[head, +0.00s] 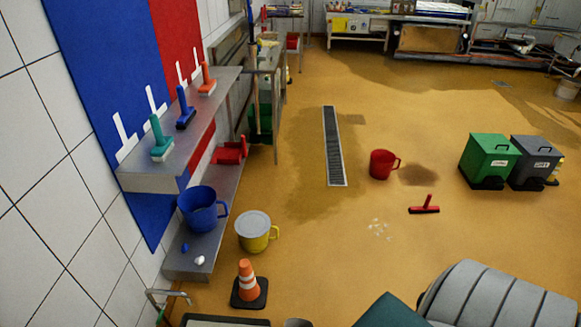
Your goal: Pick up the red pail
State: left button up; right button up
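The red pail (382,164) stands upright on the ochre floor, right of the long floor drain. Its handle is on its right side, and a dark wet patch lies on the floor to its right. Neither of my grippers shows in the head view, so nothing is seen touching the pail.
A red squeegee head (425,209) lies right of and nearer than the pail. Green (489,158) and grey (534,160) bins stand at the right. A yellow pail (254,232) and a traffic cone (248,283) stand by the left shelves (150,178). Open floor surrounds the drain (333,150).

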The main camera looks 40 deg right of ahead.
aim_at(382, 161)
jog(key=z, duration=2.05)
